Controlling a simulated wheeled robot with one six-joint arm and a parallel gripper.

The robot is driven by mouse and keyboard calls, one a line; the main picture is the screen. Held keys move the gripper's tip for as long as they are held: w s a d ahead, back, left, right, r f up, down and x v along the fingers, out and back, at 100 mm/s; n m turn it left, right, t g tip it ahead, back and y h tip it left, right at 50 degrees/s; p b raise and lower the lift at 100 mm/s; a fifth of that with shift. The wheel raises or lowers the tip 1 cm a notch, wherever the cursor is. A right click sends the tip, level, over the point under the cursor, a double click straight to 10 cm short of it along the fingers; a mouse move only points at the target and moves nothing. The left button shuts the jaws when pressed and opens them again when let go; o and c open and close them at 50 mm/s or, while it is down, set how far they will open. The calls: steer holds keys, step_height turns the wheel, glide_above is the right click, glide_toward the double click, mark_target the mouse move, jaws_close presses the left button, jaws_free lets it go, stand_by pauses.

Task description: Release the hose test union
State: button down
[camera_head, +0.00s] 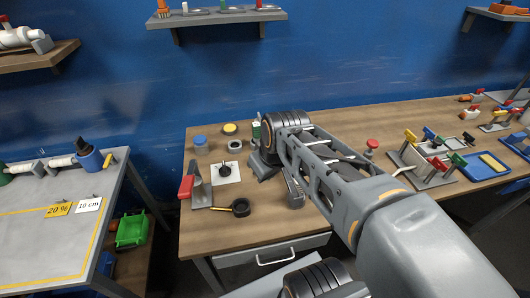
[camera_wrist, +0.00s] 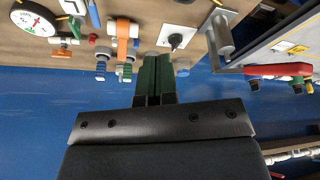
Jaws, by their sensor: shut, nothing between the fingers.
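My gripper (camera_wrist: 154,82) shows in the wrist view, with its two dark green fingers together and nothing between them. That view looks upside down. An orange upright fitting (camera_wrist: 122,38) stands near the fingertips, to their left in the picture and apart from them. Small blue and green pieces (camera_wrist: 102,62) are beside it. I cannot tell for sure which of these is the hose test union. In the head view my own arm covers the middle of the bench, and the fingers cannot be made out clearly.
The wooden bench (camera_head: 215,235) bears a white plate with a black knob (camera_head: 225,172), a red-handled lever (camera_head: 187,186), a blue-topped jar (camera_head: 200,145) and a black ring tool (camera_head: 240,207). A round gauge (camera_wrist: 34,18) shows in the wrist view. Coloured clamps and trays (camera_head: 488,165) crowd the right.

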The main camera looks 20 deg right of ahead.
steer(key=w+d+f+n+y+b, duration=0.25)
steer(key=w+d+n+b, duration=0.55)
steer(key=w+d+n, duration=0.45)
steer(key=shift+t, duration=0.3)
steer(key=x, duration=0.9)
steer(key=shift+a+f, duration=0.15)
steer(key=shift+a, duration=0.25)
steer(key=w, duration=0.1)
steer(key=w+f+p, duration=0.1)
steer(key=shift+w+d+f, duration=0.25)
steer(key=shift+f, duration=0.1)
steer(key=shift+w+d+f, duration=0.1)
steer(key=shift+w+f, duration=0.25)
steer(key=shift+w, duration=0.15)
